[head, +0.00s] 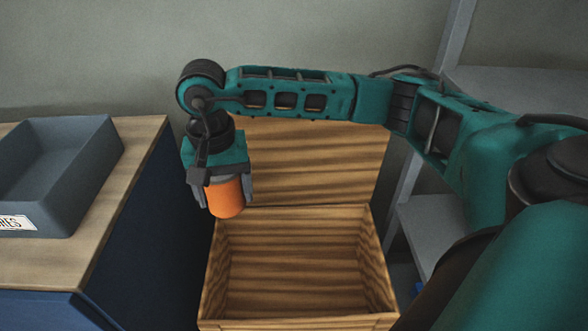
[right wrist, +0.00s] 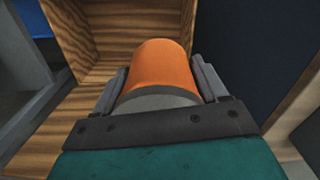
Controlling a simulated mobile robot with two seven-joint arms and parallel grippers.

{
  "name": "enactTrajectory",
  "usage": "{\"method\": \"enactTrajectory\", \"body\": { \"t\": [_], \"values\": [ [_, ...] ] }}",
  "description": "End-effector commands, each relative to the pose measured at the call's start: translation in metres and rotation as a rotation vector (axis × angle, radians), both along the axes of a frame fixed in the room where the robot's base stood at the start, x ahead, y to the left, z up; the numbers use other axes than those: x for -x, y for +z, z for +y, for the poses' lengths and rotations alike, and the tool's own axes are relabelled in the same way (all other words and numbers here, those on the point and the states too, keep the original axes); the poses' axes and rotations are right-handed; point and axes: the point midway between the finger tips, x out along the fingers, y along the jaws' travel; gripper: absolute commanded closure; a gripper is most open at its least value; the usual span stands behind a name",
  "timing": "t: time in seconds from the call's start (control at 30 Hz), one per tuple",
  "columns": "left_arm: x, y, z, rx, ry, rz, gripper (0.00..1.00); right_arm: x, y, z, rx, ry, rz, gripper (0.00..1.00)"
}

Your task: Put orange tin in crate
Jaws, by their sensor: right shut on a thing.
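The orange tin (head: 226,198) is held in my right gripper (head: 224,200), which is shut on it and points down. In the right wrist view the orange tin (right wrist: 162,66) sits between the two grey fingers of the gripper (right wrist: 162,88), with a grey end toward the camera. The wooden crate (head: 300,321) stands open below and to the right of the tin in the head view, its lid (head: 320,165) raised at the back. The crate looks empty inside. The tin appears above the crate's back left corner. My left gripper is not in view.
A blue cabinet with a wooden top (head: 130,165) stands left of the crate, bearing a grey labelled tray (head: 95,170). A grey shelf unit (head: 420,220) stands to the right, behind my right arm. The crate's opening is clear.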

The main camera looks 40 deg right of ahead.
Motion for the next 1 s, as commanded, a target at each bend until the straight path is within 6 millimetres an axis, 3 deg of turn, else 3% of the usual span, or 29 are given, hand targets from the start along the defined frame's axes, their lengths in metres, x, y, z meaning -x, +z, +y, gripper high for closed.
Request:
{"method": "enactTrajectory", "body": {
  "t": [0.03, 0.47, 0.8, 1.0],
  "values": [
    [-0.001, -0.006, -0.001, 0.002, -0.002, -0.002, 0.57, -0.002, -0.022, -0.003, 0.000, -0.105, 0.006, 0.66],
    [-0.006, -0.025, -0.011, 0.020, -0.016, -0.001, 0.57, -0.004, -0.167, -0.043, 0.006, -1.040, 0.006, 0.66],
    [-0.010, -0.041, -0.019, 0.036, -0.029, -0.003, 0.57, 0.027, -0.286, -0.095, 0.009, -1.764, 0.003, 0.66],
    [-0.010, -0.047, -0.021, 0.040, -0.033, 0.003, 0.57, 0.047, -0.328, -0.117, 0.005, -2.039, 0.001, 0.66]
  ]
}}
